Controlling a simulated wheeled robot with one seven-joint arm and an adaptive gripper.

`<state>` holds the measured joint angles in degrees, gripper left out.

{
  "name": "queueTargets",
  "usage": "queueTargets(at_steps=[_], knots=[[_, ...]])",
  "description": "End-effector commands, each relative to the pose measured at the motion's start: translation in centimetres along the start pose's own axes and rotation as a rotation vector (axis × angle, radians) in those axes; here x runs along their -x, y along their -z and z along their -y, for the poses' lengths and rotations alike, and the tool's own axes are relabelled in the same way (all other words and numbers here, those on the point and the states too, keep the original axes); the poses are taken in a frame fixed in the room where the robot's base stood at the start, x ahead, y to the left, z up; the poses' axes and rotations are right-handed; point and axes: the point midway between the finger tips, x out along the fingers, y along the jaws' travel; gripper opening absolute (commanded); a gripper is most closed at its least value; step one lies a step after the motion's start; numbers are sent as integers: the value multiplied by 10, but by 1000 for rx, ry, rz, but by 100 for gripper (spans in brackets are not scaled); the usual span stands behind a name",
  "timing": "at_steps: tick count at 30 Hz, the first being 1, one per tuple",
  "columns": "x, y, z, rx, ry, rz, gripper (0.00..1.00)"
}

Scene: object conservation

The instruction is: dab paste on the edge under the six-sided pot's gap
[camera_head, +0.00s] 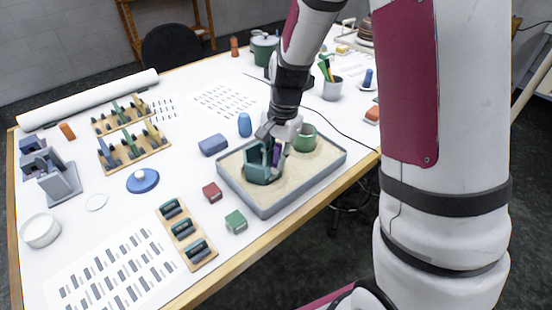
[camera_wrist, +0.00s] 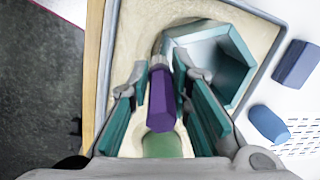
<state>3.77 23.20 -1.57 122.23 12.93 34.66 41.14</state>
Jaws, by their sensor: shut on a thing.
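The six-sided teal pot (camera_head: 258,171) stands in the sand of a grey tray. In the wrist view the pot (camera_wrist: 238,66) is at the upper right, its hollow inside showing. I cannot clearly make out its gap or the edge beneath it. My gripper (camera_head: 272,140) is low over the tray, right beside the pot. In the wrist view my gripper (camera_wrist: 160,82) is shut on a purple tool (camera_wrist: 161,100) with a grey tip. The tip is close to the pot's left side; I cannot tell whether they touch. Any paste is too small to see.
The grey tray (camera_head: 267,212) has a raised rim. A round green pot (camera_head: 305,135) stands in its sand. A blue block (camera_head: 213,145), blue bottle (camera_head: 245,125), red block (camera_head: 212,192) and green block (camera_head: 236,221) lie around it. Paper sheets and wooden racks fill the left.

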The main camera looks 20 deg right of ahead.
Motion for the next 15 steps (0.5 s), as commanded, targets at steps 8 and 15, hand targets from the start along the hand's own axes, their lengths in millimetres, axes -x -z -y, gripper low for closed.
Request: queueTargets(at_steps=[8,15], knots=[[11,-1,1,1,3,-3,0],[34,-3,3,2,4,-3,0]])
